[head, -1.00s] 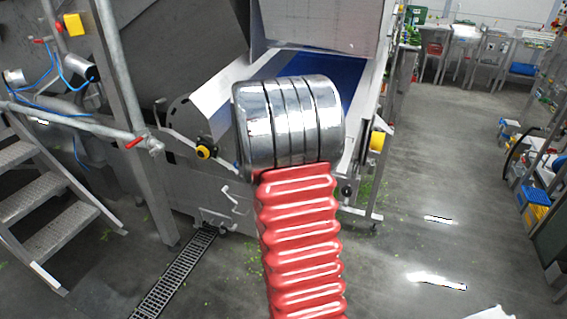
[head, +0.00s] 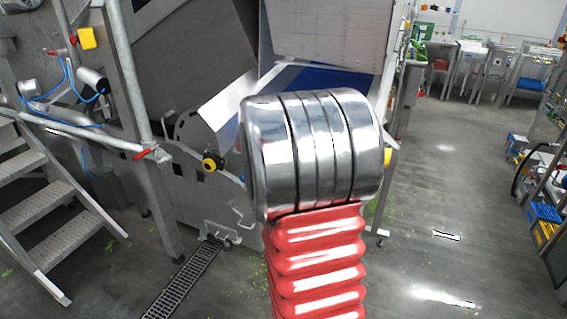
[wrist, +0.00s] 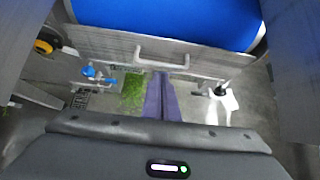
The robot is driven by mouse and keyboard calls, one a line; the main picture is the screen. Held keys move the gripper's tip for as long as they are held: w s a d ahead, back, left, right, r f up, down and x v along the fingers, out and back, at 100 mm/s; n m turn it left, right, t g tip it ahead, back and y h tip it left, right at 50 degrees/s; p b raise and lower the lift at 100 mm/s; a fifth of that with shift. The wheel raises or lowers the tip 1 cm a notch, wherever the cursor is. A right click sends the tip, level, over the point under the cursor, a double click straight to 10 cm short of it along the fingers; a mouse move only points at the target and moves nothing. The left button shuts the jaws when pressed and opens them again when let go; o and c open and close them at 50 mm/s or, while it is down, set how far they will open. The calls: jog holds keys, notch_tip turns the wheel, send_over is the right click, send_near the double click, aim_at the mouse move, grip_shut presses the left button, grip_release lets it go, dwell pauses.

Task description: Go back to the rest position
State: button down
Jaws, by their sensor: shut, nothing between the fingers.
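My gripper (wrist: 161,78) shows in the wrist view as two purple fingers lying side by side. They are shut, with nothing between them. They point down past the machine's grey panel with a handle (wrist: 162,55), above the floor. In the head view my red ribbed arm and its chrome joint stand in the middle, in front of the machine, and the gripper is hidden there.
The wash machine has a blue belt (head: 318,80), also in the wrist view (wrist: 165,12). Metal stairs (head: 45,205) stand at left, and a floor drain (head: 185,280) runs beside them. Floor at right is open, before shelves with blue and yellow crates (head: 545,213).

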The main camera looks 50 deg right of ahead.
dwell(0.4)
jog(key=s+a+f+m+g+y, duration=0.2)
jog(key=s+a+f+m+y, duration=0.15)
jog(key=s+a+m, duration=0.9)
jog(key=s+a+r+m+t+y, duration=0.1)
jog(key=s+a+r+m+y, duration=0.1)
jog(key=a, duration=0.8)
jog(key=s+a+r+m+t+y, duration=0.1)
jog(key=s+a+r+m, duration=0.1)
jog(key=a, duration=0.9)
jog(key=s+a+r+m+t+y, duration=0.2)
jog(key=a+m, duration=0.3)
jog(key=a, duration=0.5)
jog(key=shift+s+a+r+m+y, duration=0.35)
jog(key=shift+s+r, duration=0.25)
jog(key=shift+s, duration=0.15)
